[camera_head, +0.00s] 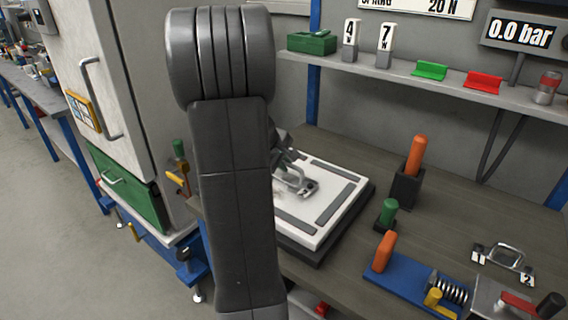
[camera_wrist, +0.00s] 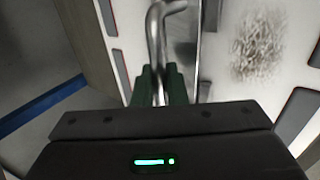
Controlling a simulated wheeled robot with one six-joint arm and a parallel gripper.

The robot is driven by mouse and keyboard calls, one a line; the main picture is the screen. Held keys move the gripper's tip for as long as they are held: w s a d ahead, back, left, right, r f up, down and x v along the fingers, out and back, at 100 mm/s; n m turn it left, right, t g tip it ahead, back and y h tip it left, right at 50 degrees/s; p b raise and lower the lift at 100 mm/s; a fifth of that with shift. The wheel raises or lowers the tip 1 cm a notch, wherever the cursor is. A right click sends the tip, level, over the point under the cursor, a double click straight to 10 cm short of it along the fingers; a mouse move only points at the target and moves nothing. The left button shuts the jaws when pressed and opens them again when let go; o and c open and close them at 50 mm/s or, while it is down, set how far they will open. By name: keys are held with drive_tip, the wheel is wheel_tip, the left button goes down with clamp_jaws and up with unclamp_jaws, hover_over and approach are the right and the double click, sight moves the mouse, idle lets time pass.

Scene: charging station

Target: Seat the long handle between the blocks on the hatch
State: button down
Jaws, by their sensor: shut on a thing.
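The hatch (camera_head: 296,226) is a white panel with grey strips near its edges, on a dark base on the bench. In the wrist view its white surface (camera_wrist: 219,75) lies beneath the fingers. A bent metal handle (camera_wrist: 155,28) runs up from between the green fingertips of my gripper (camera_wrist: 162,85), which is shut on it. In the head view the handle (camera_head: 297,181) shows over the hatch's upper left part, and my arm hides most of the gripper. I cannot tell whether the handle touches the hatch or which blocks it lies between.
Right of the hatch stand an orange-handled tool in a black holder (camera_head: 405,188), a green-topped piece (camera_head: 387,212) and a blue spring fixture (camera_head: 411,282). Another metal handle (camera_head: 507,256) lies beside labels 1 and 2. A shelf (camera_head: 400,76) runs along the back wall; a cabinet (camera_head: 140,110) stands left.

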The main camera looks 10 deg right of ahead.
drive_tip(key=shift+f, duration=0.15)
drive_tip(key=c, duration=1.4)
unclamp_jaws()
drive_tip(key=p+v, duration=0.1)
drive_tip(key=v, duration=1.3)
drive_tip(key=shift+w+d+f, duration=0.1)
drive_tip(key=b+x, duration=0.1)
drive_tip(key=x, duration=1.2)
drive_tip(key=shift+d+f, duration=0.1)
drive_tip(key=shift+f, duration=0.1)
drive_tip(key=shift+w+r, duration=0.1)
drive_tip(key=shift+r, duration=0.15)
